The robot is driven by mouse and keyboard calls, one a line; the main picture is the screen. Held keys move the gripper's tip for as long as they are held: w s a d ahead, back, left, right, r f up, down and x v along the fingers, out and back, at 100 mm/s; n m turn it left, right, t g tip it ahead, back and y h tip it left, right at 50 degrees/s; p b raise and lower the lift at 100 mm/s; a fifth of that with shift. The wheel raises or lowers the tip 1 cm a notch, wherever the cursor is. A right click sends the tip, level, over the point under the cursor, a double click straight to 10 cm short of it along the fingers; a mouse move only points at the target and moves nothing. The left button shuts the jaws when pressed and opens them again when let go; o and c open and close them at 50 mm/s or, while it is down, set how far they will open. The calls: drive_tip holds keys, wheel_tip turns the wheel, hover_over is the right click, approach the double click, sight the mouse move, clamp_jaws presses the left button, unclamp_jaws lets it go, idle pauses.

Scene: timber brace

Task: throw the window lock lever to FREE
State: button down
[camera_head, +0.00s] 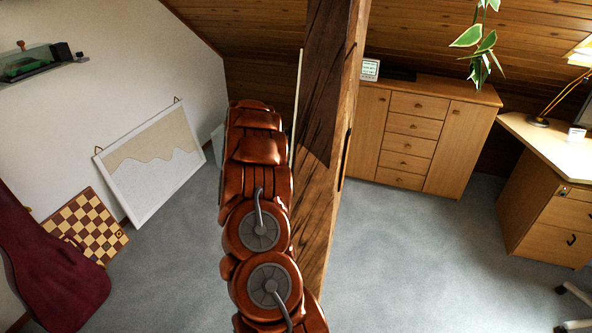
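No window and no lock lever can be made out in this view. My arm, copper-coloured with grey joint caps, rises through the middle of the picture, just left of a thick timber brace (335,120). My gripper does not show; the far end of the arm is seen from behind and nothing like fingers is visible there. The brace hides part of the room behind it.
A wooden cabinet (408,138) stands at the back, a desk (555,150) at right. A plant (480,45) hangs upper right. A framed board (152,165), chessboard (85,227) and dark red case (50,265) lean at left. Grey carpet (405,245) is clear right of the brace.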

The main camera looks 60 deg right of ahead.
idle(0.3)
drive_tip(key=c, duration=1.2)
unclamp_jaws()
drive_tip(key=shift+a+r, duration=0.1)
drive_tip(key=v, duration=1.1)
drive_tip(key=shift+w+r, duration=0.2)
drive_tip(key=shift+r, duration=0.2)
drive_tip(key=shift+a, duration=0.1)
